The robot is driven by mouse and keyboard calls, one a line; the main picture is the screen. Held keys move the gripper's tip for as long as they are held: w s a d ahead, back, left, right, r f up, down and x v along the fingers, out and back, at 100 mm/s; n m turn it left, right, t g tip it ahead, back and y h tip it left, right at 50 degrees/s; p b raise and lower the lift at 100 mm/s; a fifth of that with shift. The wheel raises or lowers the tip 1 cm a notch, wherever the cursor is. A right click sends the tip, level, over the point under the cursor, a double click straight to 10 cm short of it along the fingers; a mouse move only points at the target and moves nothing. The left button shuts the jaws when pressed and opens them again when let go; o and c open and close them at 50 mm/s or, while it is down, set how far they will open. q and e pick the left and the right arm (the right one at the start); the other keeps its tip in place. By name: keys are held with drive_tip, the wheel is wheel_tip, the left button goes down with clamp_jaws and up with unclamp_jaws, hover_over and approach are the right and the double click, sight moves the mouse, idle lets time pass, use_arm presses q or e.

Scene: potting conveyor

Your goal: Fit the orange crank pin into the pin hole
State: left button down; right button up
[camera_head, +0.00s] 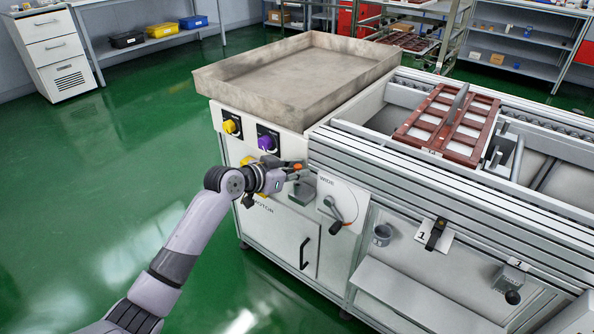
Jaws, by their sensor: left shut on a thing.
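My left gripper (289,168) is in front of the machine's front panel, left of the white crank plate (342,203). It is shut on a small orange piece, which looks like the orange crank pin (298,166), showing at its fingertips. A crank with a dark handle (336,227) sits on the plate, below and right of the gripper. The pin hole cannot be made out at this size. My right gripper is not in view.
A yellow knob (229,126) and a purple knob (265,142) stick out above and left of the gripper. A grey ledge (301,193) is just below it. A shallow tray (303,76) and a conveyor with a red-brown rack (446,122) are above. Green floor is clear at left.

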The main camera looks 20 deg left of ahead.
use_arm(q)
drive_tip(key=shift+p, duration=0.5)
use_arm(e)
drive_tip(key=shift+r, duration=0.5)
use_arm(q)
drive_tip(key=shift+f+b, duration=0.65)
drive_tip(key=shift+f, duration=0.35)
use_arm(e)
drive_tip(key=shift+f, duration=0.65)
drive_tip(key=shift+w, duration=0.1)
use_arm(q)
drive_tip(key=shift+f, duration=0.15)
drive_tip(key=c, duration=1.5)
unclamp_jaws()
drive_tip(key=shift+o, duration=0.3)
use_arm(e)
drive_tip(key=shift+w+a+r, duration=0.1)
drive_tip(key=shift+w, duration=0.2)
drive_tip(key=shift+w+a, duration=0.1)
use_arm(q)
drive_tip(key=v, duration=1.2)
